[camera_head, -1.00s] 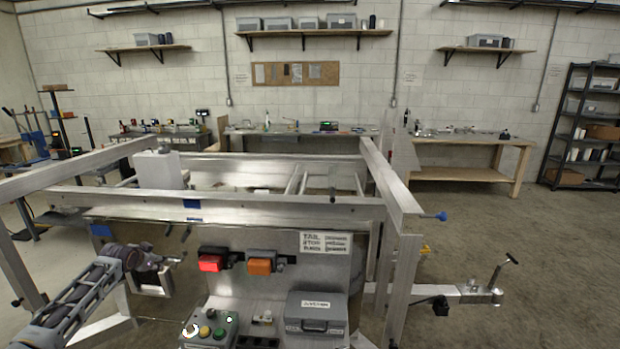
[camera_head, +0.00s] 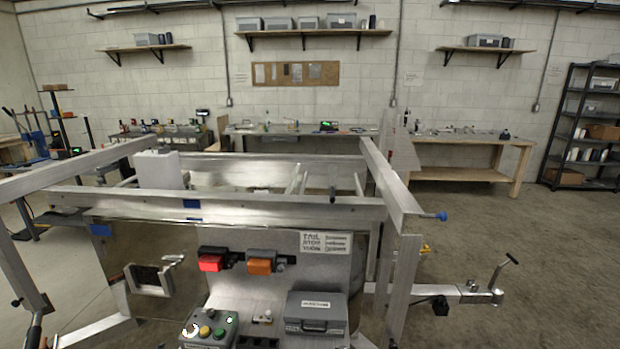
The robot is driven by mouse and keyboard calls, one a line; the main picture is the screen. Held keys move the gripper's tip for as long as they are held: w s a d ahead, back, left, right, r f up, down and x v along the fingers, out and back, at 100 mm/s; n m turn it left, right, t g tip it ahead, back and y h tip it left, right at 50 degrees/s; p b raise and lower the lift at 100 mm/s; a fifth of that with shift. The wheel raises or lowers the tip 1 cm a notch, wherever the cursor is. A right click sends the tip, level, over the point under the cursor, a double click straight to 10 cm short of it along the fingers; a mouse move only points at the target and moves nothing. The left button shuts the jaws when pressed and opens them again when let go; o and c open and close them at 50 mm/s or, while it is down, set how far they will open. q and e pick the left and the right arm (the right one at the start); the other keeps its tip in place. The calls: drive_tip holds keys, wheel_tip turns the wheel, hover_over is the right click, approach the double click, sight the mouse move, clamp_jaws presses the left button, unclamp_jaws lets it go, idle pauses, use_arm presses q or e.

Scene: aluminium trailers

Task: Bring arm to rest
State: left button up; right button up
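Neither of my grippers shows in the head view. A small dark, thin part with a hint of orange stands at the lower left edge; I cannot tell what it is. The aluminium trailer frame (camera_head: 250,209) fills the middle. On its rear panel are a black-and-silver bracket or holder (camera_head: 152,279), a lit red lamp (camera_head: 211,260) and an orange lamp (camera_head: 262,264).
A grey control box with coloured buttons (camera_head: 206,331) and a grey lidded case (camera_head: 316,312) stand low in front. A white container (camera_head: 158,168) sits on the frame. A tow bar (camera_head: 465,294) juts out right. Floor at the right is clear.

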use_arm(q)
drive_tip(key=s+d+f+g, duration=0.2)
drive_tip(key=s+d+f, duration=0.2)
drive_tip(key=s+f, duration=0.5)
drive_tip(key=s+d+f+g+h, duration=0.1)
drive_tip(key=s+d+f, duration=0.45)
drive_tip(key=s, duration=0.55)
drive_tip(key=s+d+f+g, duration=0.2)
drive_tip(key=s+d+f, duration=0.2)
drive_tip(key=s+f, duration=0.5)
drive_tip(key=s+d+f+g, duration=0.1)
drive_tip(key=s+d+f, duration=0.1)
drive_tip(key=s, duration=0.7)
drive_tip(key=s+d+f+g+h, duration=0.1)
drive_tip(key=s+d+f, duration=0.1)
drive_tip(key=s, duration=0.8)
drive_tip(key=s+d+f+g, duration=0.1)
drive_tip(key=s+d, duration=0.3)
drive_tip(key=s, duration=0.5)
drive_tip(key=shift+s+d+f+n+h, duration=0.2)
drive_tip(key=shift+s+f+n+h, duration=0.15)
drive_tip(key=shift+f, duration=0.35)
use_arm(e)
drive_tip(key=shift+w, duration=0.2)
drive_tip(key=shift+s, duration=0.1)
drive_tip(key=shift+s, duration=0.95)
